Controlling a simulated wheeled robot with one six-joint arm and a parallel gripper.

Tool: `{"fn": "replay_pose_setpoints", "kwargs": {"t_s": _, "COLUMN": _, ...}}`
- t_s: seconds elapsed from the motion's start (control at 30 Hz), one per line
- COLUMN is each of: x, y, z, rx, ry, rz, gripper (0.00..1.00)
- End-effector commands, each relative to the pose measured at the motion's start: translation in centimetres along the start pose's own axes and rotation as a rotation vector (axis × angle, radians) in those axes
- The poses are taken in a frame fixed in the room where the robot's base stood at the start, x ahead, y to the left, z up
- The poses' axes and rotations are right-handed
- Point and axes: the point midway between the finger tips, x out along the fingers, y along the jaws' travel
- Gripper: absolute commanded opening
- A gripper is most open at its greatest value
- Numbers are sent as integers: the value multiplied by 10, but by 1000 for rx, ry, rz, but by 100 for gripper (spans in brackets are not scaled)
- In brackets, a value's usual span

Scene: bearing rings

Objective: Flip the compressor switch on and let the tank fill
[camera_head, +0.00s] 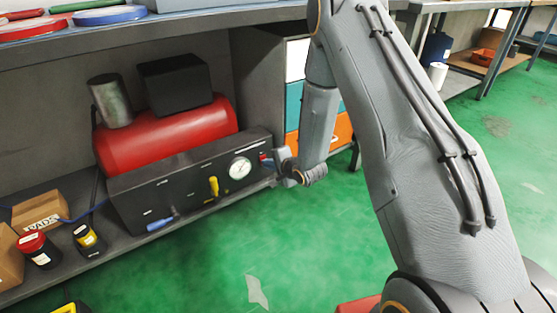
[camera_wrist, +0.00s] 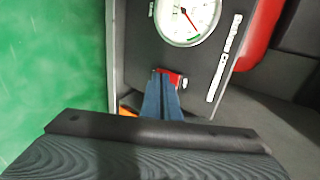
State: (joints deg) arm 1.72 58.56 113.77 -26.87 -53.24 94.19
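The compressor has a red tank (camera_head: 165,140) and a black front panel (camera_head: 135,205), and stands on the low shelf. A white round gauge (camera_head: 240,168) is near the panel's right end. It also shows in the wrist view (camera_wrist: 205,14), with a red needle. A small red switch (camera_wrist: 177,77) sits beside the gauge. My gripper (camera_wrist: 163,76) has its two slim fingers together, with the tips at the switch and partly covering it. I cannot tell whether they touch it. In the head view, my gripper (camera_head: 270,164) is at the panel's right end.
A yellow lever (camera_head: 213,187) and a blue handle (camera_head: 160,225) stick out from the panel. A pads box (camera_head: 40,212) and small canisters stand left on the shelf. The bench top (camera_head: 170,28) overhangs the compressor.

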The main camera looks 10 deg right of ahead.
Motion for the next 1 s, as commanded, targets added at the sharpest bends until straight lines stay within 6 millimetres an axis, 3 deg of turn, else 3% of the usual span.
{"fn": "replay_pose_setpoints", "kwargs": {"t_s": 0.27, "x": 6, "y": -4, "z": -2, "rx": -2, "ry": 5, "rz": -8, "gripper": 0}}
{"fn": "replay_pose_setpoints", "kwargs": {"t_s": 1.0, "x": -4, "y": -25, "z": -4, "rx": -7, "ry": 4, "rz": -22, "gripper": 0}}
